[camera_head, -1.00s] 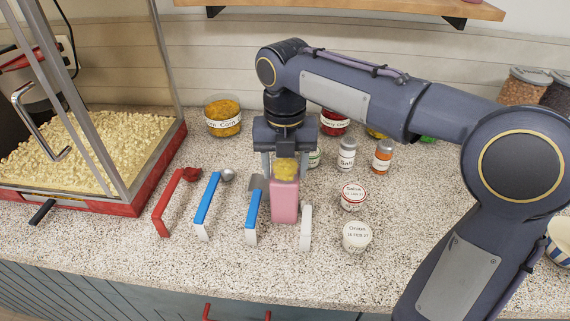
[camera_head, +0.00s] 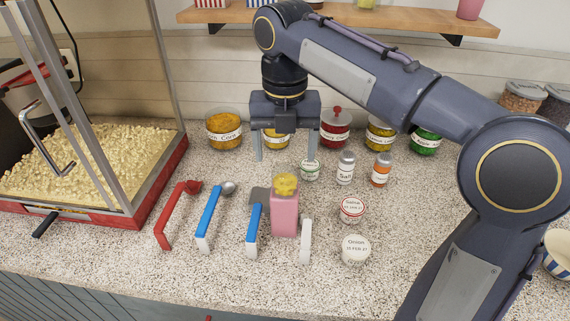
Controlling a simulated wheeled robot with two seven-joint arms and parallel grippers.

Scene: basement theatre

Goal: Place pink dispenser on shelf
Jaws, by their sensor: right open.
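The pink dispenser (camera_head: 285,214) with a yellow top stands upright on the speckled counter, between a blue-handled scoop and a white-handled tool. My right gripper (camera_head: 286,158) points down above and behind the dispenser. Its two fingers are spread wide with nothing between them, and they are apart from the dispenser. The wooden shelf (camera_head: 400,20) runs along the wall at the top of the view. Several items on it are cut off by the picture's top edge. My left gripper is not in view.
A popcorn machine (camera_head: 90,170) stands at left. Scoops with red (camera_head: 172,215) and blue (camera_head: 209,216) handles lie near the dispenser. Seasoning jars, including the salt shaker (camera_head: 345,168) and onion jar (camera_head: 355,249), stand to the right. Larger jars line the wall.

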